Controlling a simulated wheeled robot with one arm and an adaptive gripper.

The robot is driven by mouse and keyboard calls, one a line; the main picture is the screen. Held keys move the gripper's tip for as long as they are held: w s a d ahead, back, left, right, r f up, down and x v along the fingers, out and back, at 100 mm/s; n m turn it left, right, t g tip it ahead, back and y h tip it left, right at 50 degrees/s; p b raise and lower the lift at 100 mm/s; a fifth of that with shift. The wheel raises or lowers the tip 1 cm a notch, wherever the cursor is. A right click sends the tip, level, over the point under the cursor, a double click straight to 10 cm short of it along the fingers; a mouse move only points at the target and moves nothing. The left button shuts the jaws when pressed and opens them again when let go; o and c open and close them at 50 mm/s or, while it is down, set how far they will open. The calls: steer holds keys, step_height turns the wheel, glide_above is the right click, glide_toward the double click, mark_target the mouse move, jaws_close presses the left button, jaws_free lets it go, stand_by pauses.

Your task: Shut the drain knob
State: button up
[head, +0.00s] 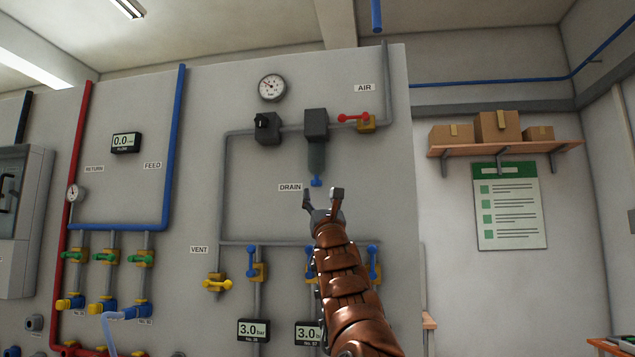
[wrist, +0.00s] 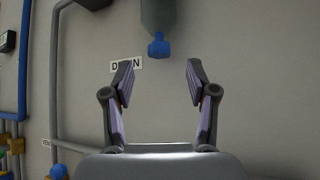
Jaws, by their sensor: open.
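The drain knob (head: 317,181) is small and blue. It hangs under the grey-green filter bowl (head: 316,158) on the wall panel, next to the DRAIN label (head: 290,187). In the wrist view the knob (wrist: 158,47) shows beyond and above the fingertips, between them left to right. My gripper (head: 322,197) is open and empty, just below the knob in the head view. It also shows in the wrist view (wrist: 160,82), with a clear gap between its fingers. Nothing touches the knob. One finger partly covers the DRAIN label in the wrist view.
A red-handled air valve (head: 354,118) and a dark regulator block (head: 267,128) flank the filter head. A grey pipe (head: 223,190) runs down at the left. Blue-handled valves (head: 252,262) and a yellow vent valve (head: 217,284) sit lower.

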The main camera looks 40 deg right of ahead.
mark_target(317, 186)
steer(key=shift+w+d+r+p, duration=0.2)
steer(key=shift+r+p, duration=0.1)
steer(key=shift+r, duration=0.3)
steer(key=shift+p+x, duration=1.2)
steer(key=shift+x, duration=0.35)
steer(key=shift+w+f, duration=0.2)
jaws_close()
